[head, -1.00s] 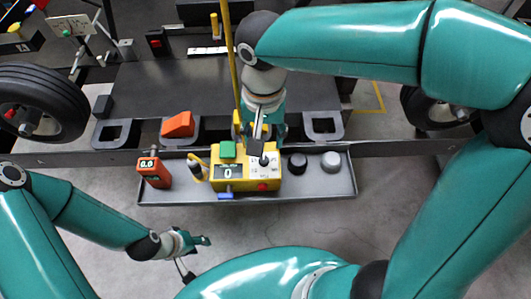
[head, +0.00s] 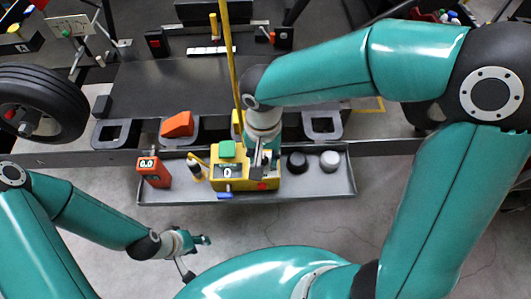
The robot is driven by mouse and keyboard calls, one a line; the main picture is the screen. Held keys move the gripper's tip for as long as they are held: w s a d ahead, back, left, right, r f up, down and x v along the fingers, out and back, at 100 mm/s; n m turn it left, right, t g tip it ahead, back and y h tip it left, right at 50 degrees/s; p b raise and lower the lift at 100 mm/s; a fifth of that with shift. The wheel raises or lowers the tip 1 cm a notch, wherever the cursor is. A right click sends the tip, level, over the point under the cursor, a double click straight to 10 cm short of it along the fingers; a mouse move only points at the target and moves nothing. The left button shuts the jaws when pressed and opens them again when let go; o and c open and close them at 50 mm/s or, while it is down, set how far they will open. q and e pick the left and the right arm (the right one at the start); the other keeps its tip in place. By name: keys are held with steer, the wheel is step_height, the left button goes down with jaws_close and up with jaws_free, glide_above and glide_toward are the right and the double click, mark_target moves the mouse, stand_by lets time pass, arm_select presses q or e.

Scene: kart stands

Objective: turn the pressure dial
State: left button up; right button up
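The yellow pressure unit (head: 218,181) sits in the grey tray, with a display reading 0, a green block on top and a red button on its front right. The dial was on the unit's right part, on a white plate; it is now mostly hidden by my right gripper (head: 262,163). That gripper points down over the dial; I cannot tell whether it touches it or how its fingers stand. My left gripper (head: 196,257) is open and empty, over the floor in front of the tray.
The grey tray (head: 310,193) also holds an orange gauge (head: 153,172) reading 0.0, a small yellow-black bottle-like item (head: 194,171), a black knob (head: 297,162) and a grey knob (head: 329,161). An upright yellow pole (head: 230,70) stands close to my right wrist.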

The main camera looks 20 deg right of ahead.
steer(key=c, duration=0.5)
steer(key=shift+d, duration=0.3)
jaws_close()
steer(key=shift+a, duration=0.25)
